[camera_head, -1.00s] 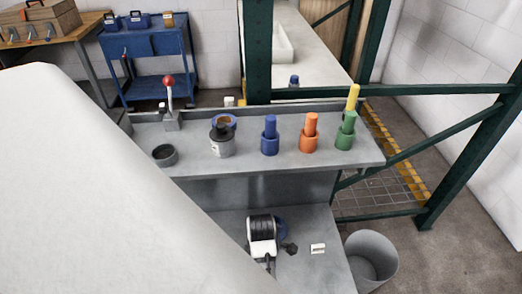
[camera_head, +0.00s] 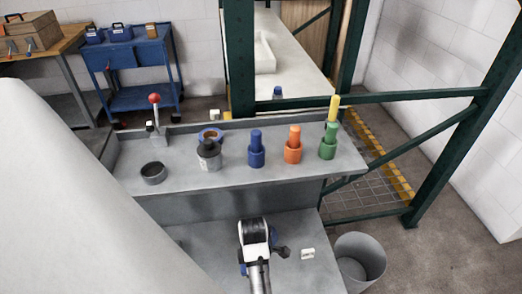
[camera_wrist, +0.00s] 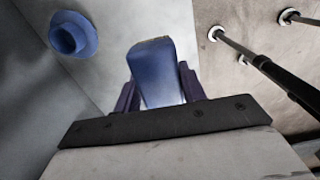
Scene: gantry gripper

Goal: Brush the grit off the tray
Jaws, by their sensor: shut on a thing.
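In the wrist view my gripper (camera_wrist: 160,88) is shut on a blue block-like piece (camera_wrist: 160,66), with a dark finger on each side. I cannot tell whether this piece is a brush handle; no bristles show. In the head view a black and white part (camera_head: 255,236), probably the end of my arm, is over the lower grey bench surface; the fingers do not show clearly there. A pale trough-like piece (camera_head: 265,56) lies behind the green frame; I cannot tell whether it is the tray. No grit can be made out.
The grey shelf (camera_head: 200,184) holds a dark ring-shaped cup (camera_head: 153,173), a grey pot (camera_head: 208,155), and blue (camera_head: 257,150), orange (camera_head: 293,146) and green (camera_head: 328,142) pieces. A green frame (camera_head: 440,132) stands at right. A bin (camera_head: 360,262) is on the floor.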

